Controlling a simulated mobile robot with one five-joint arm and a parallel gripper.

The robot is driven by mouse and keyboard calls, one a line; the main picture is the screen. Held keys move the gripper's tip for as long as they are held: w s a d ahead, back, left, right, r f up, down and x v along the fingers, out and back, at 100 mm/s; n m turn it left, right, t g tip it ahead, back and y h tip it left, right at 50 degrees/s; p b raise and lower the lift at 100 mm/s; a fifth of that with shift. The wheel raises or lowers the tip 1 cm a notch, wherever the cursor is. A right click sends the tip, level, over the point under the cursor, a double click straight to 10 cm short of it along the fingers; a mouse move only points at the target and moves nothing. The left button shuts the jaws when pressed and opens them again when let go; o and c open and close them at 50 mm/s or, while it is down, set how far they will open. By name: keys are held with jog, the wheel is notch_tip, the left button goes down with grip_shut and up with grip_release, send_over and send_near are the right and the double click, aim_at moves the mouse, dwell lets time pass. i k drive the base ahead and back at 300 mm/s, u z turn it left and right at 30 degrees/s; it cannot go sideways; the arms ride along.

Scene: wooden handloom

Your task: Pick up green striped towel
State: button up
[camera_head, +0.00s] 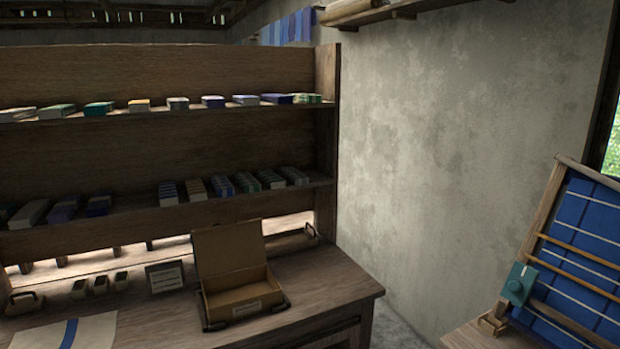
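Small folded cloths sit in a row on the upper shelf of the wooden rack. At its right end lies a small green cloth with light stripes (308,98), close to the rack's side post. Other greenish cloths lie on that shelf, one pale green (57,111) at the left and one teal (99,108); I cannot make out stripes on them. On the lower shelf, a dark green striped stack (270,178) sits among other striped stacks. My gripper is not in view.
An open cardboard box (243,299) with raised lid stands on the wooden table (340,278) below the rack. A white cloth with a blue stripe (92,332) lies at front left. A loom with blue fabric (590,222) stands at right beside the bare wall.

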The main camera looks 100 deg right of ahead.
aim_at(274, 181)
jog(key=k, duration=1.5)
jog(key=z, duration=1.45)
jog(key=i, duration=1)
jog(key=u, duration=0.1)
